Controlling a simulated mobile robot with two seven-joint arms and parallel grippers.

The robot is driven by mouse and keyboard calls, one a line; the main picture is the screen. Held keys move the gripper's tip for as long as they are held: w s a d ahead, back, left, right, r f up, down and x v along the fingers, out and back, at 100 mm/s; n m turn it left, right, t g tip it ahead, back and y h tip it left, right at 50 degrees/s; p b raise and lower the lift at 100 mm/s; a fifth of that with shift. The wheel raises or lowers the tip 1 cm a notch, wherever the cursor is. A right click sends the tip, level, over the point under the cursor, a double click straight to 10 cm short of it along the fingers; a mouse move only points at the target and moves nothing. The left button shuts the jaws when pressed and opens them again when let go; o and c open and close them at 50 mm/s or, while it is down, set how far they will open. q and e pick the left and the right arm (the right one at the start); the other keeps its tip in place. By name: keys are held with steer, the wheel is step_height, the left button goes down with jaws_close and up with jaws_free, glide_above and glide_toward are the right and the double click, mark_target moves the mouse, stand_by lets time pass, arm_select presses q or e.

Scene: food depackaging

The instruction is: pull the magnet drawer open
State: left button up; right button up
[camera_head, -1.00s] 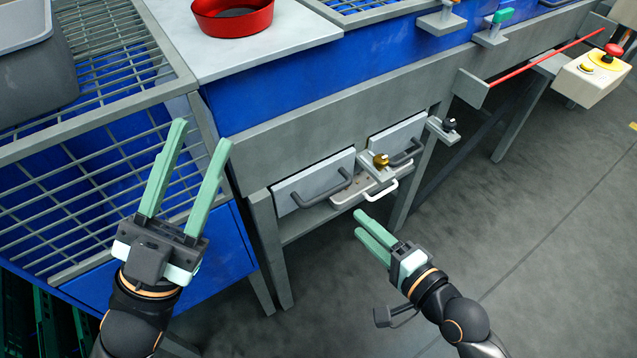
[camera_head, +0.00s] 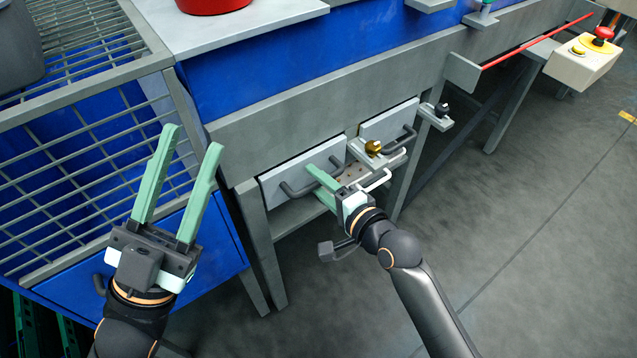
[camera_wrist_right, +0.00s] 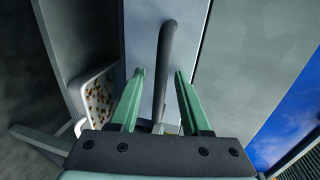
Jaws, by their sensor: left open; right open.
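Two pale drawer fronts sit under the grey beam. I cannot tell from a label which is the magnet drawer. The left drawer (camera_head: 302,166) has a dark bar handle (camera_head: 296,191), and the right drawer (camera_head: 386,122) has a similar one. My right gripper (camera_head: 313,180) is at the left drawer's handle, open. In the right wrist view that handle (camera_wrist_right: 168,45) stands between the two open fingers, with gaps at both sides. The drawer looks shut. My left gripper (camera_head: 192,140) is open and empty, in front of the wire grid at the left.
A perforated tray with a white handle (camera_head: 377,184) is beside the left drawer; the right wrist view shows brown bits in the tray (camera_wrist_right: 98,100). A brass knob (camera_head: 373,147) sits above it. Table legs (camera_head: 262,245) stand below.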

jaws_close()
stand_by(0.3)
stand_by(1.1)
